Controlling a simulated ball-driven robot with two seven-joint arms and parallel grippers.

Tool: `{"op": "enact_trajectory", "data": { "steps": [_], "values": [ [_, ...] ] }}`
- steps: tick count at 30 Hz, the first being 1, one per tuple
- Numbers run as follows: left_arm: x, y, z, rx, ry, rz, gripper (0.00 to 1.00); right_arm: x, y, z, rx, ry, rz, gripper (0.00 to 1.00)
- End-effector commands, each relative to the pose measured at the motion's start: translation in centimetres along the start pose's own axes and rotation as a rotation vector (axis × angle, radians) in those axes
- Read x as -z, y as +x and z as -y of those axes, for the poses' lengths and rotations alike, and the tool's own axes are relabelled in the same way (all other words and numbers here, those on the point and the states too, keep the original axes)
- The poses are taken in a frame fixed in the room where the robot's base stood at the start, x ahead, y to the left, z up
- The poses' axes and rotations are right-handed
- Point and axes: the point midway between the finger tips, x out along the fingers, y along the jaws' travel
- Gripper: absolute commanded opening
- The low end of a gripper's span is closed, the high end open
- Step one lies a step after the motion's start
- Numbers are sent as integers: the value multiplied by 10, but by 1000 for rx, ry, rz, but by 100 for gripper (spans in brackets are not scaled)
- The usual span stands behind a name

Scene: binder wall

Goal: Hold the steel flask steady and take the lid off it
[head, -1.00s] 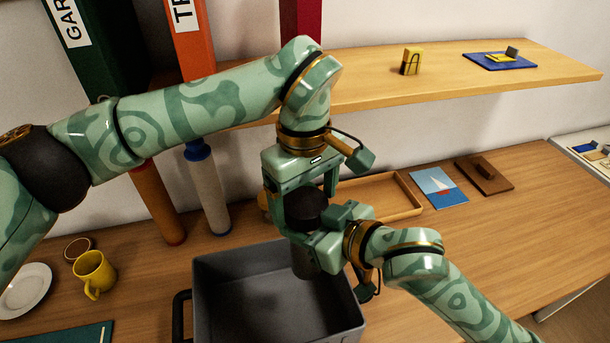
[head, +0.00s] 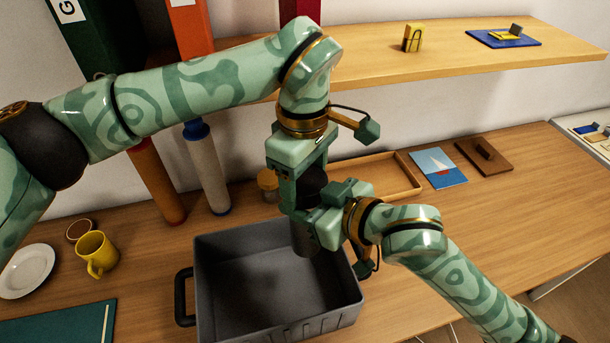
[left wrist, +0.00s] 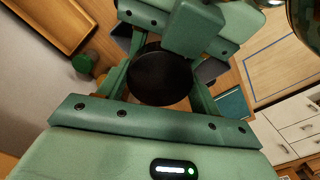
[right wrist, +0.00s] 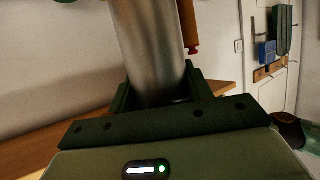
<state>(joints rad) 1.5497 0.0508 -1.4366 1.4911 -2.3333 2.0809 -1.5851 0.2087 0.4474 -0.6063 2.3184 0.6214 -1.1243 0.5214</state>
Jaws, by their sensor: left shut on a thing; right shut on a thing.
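The steel flask stands between my two grippers, above the grey crate; its dark lower end (head: 304,240) shows below my right gripper (head: 320,215). In the right wrist view its brushed steel body (right wrist: 150,50) sits between the right fingers, which are shut on it. The black round lid (head: 313,180) is held from above by my left gripper (head: 308,188), shut on it. The left wrist view shows the lid's top (left wrist: 160,77) between the fingers. The seam between lid and flask is hidden by the grippers, so I cannot tell whether they are apart.
The open grey crate (head: 215,300) is just below the grippers. A wooden tray (head: 405,180) and a small jar (head: 268,184) stand behind. A shelf (head: 450,62) runs above at the back. A yellow mug (head: 96,254) and plate (head: 25,270) are left.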

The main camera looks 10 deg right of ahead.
Motion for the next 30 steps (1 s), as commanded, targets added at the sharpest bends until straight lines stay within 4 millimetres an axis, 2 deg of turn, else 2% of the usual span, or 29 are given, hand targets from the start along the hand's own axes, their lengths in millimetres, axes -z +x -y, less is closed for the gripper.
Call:
{"op": "enact_trajectory", "data": {
  "steps": [5, 6, 7, 8, 17, 24, 30],
  "values": [
    [0, 0, 0, 0, 2, 0, 37, 1, 0, 0, 1, -1, -3, 0],
    [0, 0, 0, 0, 2, 0, 75, 1, 0, 0, 1, -1, -3, 0],
    [0, 0, 0, 0, 2, 0, 84, 1, 0, 0, 1, -1, -3, 0],
    [0, 0, 0, 0, 3, 0, 86, 1, 0, 0, 1, -1, -3, 0],
    [0, -4, 0, -1, 4, -1, 86, 1, 0, 0, 1, -1, -3, 0],
    [0, -38, 0, -2, 4, -2, 86, 1, 0, 0, 0, -1, -2, 0],
    [0, -53, 0, -2, 55, -3, 82, 1, 0, 0, 0, -1, -2, 0]
  ]
}}
